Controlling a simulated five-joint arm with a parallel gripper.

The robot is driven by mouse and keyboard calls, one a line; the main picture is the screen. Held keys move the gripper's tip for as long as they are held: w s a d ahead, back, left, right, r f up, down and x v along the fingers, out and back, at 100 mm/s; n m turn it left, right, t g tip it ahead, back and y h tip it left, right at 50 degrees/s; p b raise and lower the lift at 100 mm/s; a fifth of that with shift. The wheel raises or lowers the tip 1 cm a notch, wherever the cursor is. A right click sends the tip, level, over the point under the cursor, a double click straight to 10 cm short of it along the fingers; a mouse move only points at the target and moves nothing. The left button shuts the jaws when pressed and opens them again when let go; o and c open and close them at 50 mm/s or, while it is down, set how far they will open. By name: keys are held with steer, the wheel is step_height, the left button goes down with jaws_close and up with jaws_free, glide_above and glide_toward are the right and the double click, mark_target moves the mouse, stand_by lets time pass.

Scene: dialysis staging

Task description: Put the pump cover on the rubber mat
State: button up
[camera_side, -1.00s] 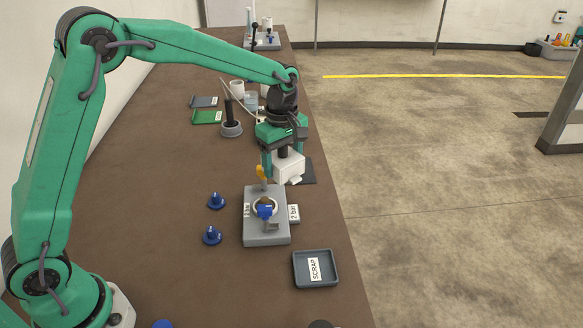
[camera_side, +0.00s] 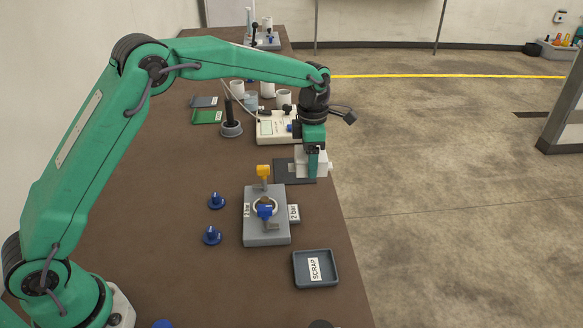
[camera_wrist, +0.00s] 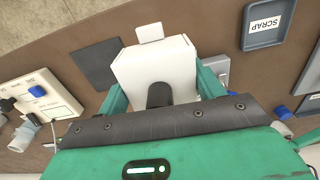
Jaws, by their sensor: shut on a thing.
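The white pump cover (camera_wrist: 155,66) is clamped between the two fingers of my gripper (camera_wrist: 160,95) in the wrist view. In the side view the cover (camera_side: 325,166) is partly hidden by my gripper (camera_side: 313,170). There it shows over the right end of the dark rubber mat (camera_side: 290,173), near the table's right edge. I cannot tell its height above the mat from the side. In the wrist view most of the visible mat (camera_wrist: 96,63) lies to the left of the cover.
A grey block with a blue and yellow valve (camera_side: 266,225) stands in front of the mat. A SCRAP tray (camera_side: 316,268) is nearer, at the right edge. A cream device (camera_side: 278,128) stands behind the mat. Two blue knobs (camera_side: 212,236) (camera_side: 217,200) stand left of the block.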

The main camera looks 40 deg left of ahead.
steer(key=shift+w, duration=0.15)
steer(key=shift+f, duration=0.1)
glide_above(295, 176)
step_height(295, 176, down, 7)
steer(key=shift+r, duration=0.1)
steer(key=shift+f, duration=2.05)
steer(key=shift+f, duration=0.15)
steer(key=o, duration=1)
steer(key=shift+o, duration=0.2)
